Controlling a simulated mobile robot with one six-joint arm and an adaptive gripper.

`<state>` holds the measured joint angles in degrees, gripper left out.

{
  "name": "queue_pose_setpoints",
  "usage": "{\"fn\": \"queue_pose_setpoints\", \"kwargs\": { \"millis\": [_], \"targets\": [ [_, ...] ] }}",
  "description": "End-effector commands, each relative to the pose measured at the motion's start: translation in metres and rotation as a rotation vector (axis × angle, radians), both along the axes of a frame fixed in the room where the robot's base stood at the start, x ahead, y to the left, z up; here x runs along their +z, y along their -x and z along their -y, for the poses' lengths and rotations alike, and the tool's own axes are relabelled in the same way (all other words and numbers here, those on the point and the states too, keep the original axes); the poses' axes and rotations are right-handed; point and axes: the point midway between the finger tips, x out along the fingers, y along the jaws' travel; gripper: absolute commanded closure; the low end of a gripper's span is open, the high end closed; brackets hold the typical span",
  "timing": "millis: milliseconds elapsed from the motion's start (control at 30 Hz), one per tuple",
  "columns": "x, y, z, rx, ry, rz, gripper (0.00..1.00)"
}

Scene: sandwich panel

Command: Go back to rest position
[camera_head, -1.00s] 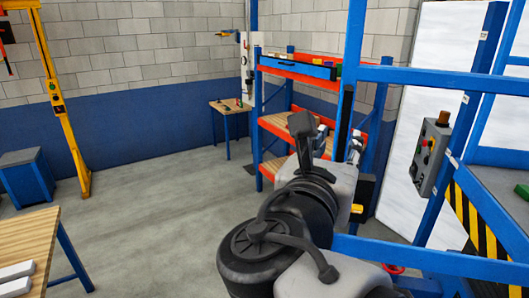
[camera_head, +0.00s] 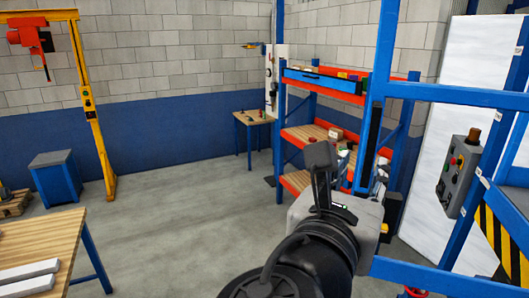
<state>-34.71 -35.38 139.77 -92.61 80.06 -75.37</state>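My arm fills the lower middle of the head view, with dark joints and grey links reaching toward the shelf rack. No gripper fingers can be made out, so the state of my gripper does not show. The arm's far end lies in front of the blue and orange shelf rack (camera_head: 311,131) and beside the blue frame (camera_head: 377,105). No held object is visible.
A wooden table (camera_head: 45,240) with white bars (camera_head: 28,271) stands at the lower left. A blue cabinet (camera_head: 55,178) and yellow crane post (camera_head: 94,120) stand behind it. A control box (camera_head: 460,172) hangs at right. The grey floor (camera_head: 190,215) between is clear.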

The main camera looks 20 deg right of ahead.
Motion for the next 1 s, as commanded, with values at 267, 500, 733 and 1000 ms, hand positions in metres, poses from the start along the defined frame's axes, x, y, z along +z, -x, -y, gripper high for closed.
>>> {"fn": "queue_pose_setpoints", "kwargs": {
  "millis": [267, 500, 733, 1000],
  "targets": [
    [-0.089, 0.016, 0.023, -0.101, -0.314, 0.014, 0.67],
    [-0.267, 0.067, 0.020, -0.469, -1.070, 0.202, 0.67],
    [-0.390, 0.096, -0.042, -1.008, -1.779, 0.587, 0.67],
    [-0.421, 0.090, -0.086, -1.387, -2.128, 0.879, 0.67]
  ]
}}
